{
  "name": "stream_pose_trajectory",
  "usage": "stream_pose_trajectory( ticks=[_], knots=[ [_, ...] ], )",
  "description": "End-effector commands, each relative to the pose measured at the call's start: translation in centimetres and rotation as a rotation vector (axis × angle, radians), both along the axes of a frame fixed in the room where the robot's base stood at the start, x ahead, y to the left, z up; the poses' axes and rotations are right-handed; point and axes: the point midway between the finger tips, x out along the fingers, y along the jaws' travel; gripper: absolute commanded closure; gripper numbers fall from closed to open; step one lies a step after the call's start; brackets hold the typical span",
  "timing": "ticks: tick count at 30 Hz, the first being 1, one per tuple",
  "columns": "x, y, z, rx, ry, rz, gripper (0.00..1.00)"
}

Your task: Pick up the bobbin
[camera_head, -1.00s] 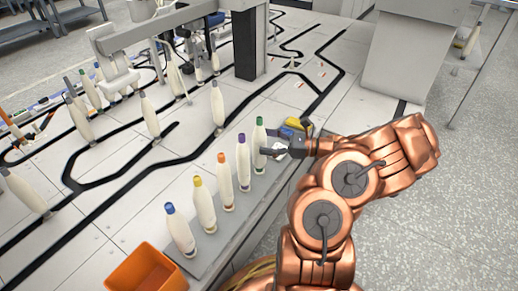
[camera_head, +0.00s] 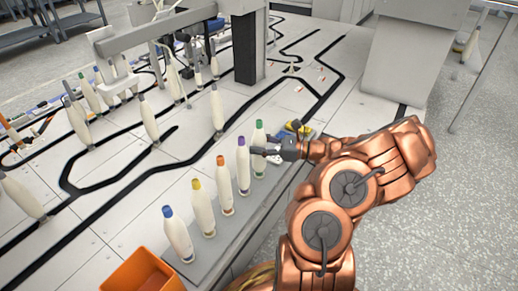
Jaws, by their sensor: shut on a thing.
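A row of white bobbins with coloured tips stands on a grey tray (camera_head: 262,204). The green-tipped bobbin (camera_head: 259,137) is at the far end of the row, upright. My gripper (camera_head: 261,152) comes in from the right and is shut on its middle; the dark fingers hide part of it. Nearer in the row are the purple-tipped bobbin (camera_head: 242,168), orange-tipped bobbin (camera_head: 224,187), yellow-tipped bobbin (camera_head: 203,209) and blue-tipped bobbin (camera_head: 177,235). The purple-tipped one is close beside the held one. I cannot tell whether the held bobbin's base touches the tray.
An orange bin (camera_head: 145,272) sits at the near end of the tray. A yellow and blue object (camera_head: 299,128) lies just behind my gripper. More bobbins stand along black tracks at the left, and a dark post (camera_head: 247,50) rises behind.

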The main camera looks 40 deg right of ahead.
Motion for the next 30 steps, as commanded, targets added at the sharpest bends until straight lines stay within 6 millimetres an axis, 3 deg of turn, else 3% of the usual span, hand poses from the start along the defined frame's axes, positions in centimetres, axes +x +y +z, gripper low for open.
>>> stream_pose_trajectory(
  ticks=[3,12,24,30],
  knots=[
    [0.0,0.0,0.0,0.000,0.000,0.000,0.91],
    [0.0,0.0,0.6,-0.001,-0.001,0.000,0.91],
    [0.0,-0.1,7.4,-0.002,-0.003,-0.001,0.91],
    [0.0,-0.1,9.6,-0.002,-0.003,-0.001,0.91]
  ],
)
